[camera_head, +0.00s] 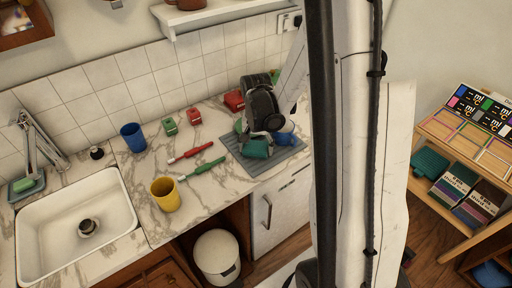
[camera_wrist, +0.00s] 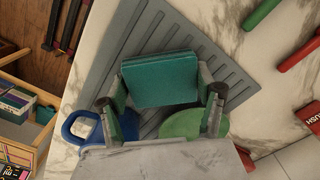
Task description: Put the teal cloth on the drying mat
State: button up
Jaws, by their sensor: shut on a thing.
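The teal cloth (camera_head: 256,149) is a folded block held by my gripper (camera_head: 258,138) over the drying mat. In the wrist view the cloth (camera_wrist: 160,80) sits between the two fingers (camera_wrist: 163,95), one at each side. The drying mat (camera_head: 285,159) is grey and ridged and lies on the marble counter; it also shows behind the cloth in the wrist view (camera_wrist: 190,35). I cannot tell whether the cloth touches the mat. My gripper hides part of the mat's back in the head view.
A green round item (camera_wrist: 185,124) and a blue container (camera_wrist: 78,125) stand close to my fingers. Red (camera_head: 190,153) and green (camera_head: 203,168) long items lie left of the mat. A yellow cup (camera_head: 165,195), blue cup (camera_head: 133,137) and sink (camera_head: 70,225) are further left.

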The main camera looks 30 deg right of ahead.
aim_at(256, 147)
jog(key=shift+f, duration=0.2)
jog(key=o, duration=1.1)
jog(key=shift+r, duration=0.1)
jog(key=shift+r, duration=0.15)
notch_tip(256, 147, up, 11)
jog(key=s+a+r+n+t, duration=0.7)
jog(key=s+a+r+n, duration=0.1)
jog(key=s+a+r, duration=0.4)
jog(key=s+a, duration=0.1)
jog(key=a, duration=0.1)
jog(key=shift+s+a+r+n+p, duration=0.3)
jog(key=shift+s+a+r, duration=0.05)
jog(key=shift+s+r, duration=0.05)
